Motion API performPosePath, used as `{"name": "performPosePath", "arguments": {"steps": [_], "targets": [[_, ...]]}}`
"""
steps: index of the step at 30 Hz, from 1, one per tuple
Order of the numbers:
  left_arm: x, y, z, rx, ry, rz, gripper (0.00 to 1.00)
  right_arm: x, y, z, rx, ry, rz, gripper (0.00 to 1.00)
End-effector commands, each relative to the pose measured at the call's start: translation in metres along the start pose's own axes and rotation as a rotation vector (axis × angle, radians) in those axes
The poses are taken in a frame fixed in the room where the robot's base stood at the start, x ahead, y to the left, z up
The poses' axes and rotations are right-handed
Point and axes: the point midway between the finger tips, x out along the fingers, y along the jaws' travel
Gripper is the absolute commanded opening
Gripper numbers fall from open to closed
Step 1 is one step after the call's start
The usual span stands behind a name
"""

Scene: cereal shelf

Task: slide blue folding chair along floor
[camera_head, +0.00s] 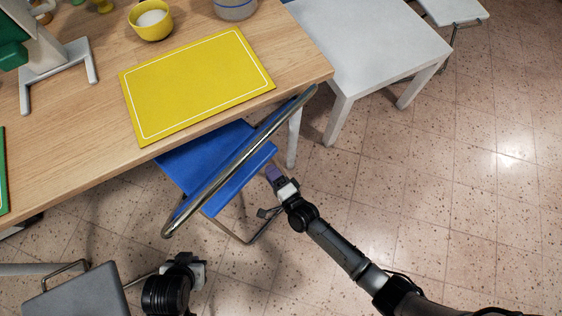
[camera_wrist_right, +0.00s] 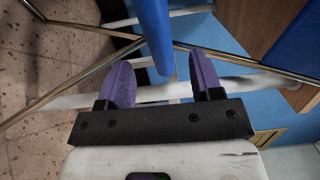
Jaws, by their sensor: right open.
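The blue folding chair (camera_head: 230,187) stands partly under the wooden table's front edge, with a blue seat and a shiny metal frame. My right gripper (camera_head: 272,172) is at the right side of the chair. In the right wrist view, the purple fingers of my right gripper (camera_wrist_right: 161,72) are spread apart. A blue panel edge of the chair (camera_wrist_right: 155,32) lies between or just beyond them; contact is not clear. My left gripper (camera_head: 198,272) is low in the head view, left of the chair's front; its fingers are hidden.
The wooden table (camera_head: 75,115) carries a yellow placemat (camera_head: 195,83), a yellow bowl (camera_head: 151,20) and other items. A white table (camera_head: 370,45) stands at right. A grey chair (camera_head: 75,292) is at lower left. The tiled floor at right is clear.

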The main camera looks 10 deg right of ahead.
Motion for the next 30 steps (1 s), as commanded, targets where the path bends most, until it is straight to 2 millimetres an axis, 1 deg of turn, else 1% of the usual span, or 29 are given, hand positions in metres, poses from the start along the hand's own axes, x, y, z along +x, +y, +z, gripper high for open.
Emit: {"name": "performPosePath", "arguments": {"steps": [1,6,12,19,30], "targets": [[0.008,0.0,0.003,0.001,0.0,-0.001,0.0,0.01,0.004,0.0,0.001,0.001,-0.002,0.6],[0.019,0.001,0.006,0.0,0.0,-0.001,0.0,0.038,0.003,0.0,0.001,0.001,-0.002,0.6],[0.029,0.002,0.009,-0.004,0.0,0.002,0.0,0.061,0.003,0.0,0.0,0.0,-0.001,0.6],[0.033,0.005,0.01,-0.011,0.001,0.009,0.0,0.074,0.001,0.0,0.0,0.0,0.002,0.6],[0.034,0.005,0.01,-0.011,0.001,0.009,0.0,0.076,0.0,0.0,0.0,0.0,0.001,0.6]]}}
